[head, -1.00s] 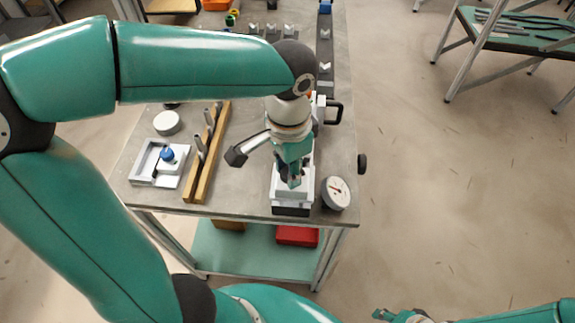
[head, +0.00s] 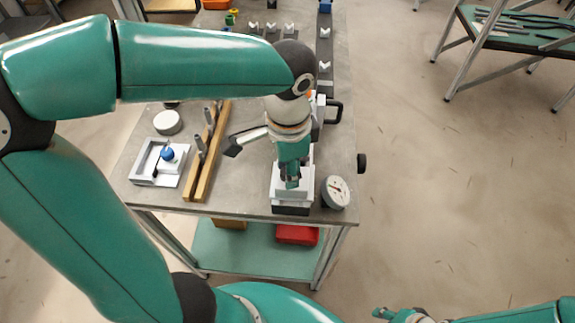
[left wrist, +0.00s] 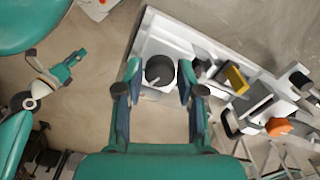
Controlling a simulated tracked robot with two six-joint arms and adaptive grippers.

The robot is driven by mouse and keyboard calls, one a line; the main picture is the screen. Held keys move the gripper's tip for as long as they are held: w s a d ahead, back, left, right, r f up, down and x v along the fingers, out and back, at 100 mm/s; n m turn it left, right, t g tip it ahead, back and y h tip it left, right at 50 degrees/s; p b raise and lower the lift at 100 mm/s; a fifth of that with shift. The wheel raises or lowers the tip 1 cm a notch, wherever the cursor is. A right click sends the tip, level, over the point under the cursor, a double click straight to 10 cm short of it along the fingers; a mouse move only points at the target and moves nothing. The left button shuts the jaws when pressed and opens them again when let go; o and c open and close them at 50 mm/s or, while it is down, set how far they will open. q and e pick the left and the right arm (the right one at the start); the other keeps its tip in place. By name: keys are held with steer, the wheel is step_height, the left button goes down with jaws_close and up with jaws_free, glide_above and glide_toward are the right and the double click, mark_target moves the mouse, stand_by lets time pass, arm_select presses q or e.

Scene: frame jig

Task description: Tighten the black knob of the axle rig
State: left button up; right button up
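The black knob (left wrist: 160,71) is round with a pale mark on it. It sits on the light grey block of the axle rig (left wrist: 155,42) in the left wrist view. My left gripper (left wrist: 160,75) has its fingers on either side of the knob, with a visible gap on each side. In the head view my left gripper (head: 291,182) points down over the light block (head: 292,197), and the knob is hidden there. My right gripper (head: 384,313) is low in the head view, away from the table; its fingers are too small to judge.
A round dial (head: 335,192) stands right beside the block at the table corner. On the left are a wooden rail with pegs (head: 190,190), a white tray with a blue knob (head: 143,165) and a white disc (head: 167,122). Floor right of the table is clear.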

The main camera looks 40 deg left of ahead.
arm_select(q)
steer(key=shift+o, duration=1.2)
step_height(320, 180, up, 12)
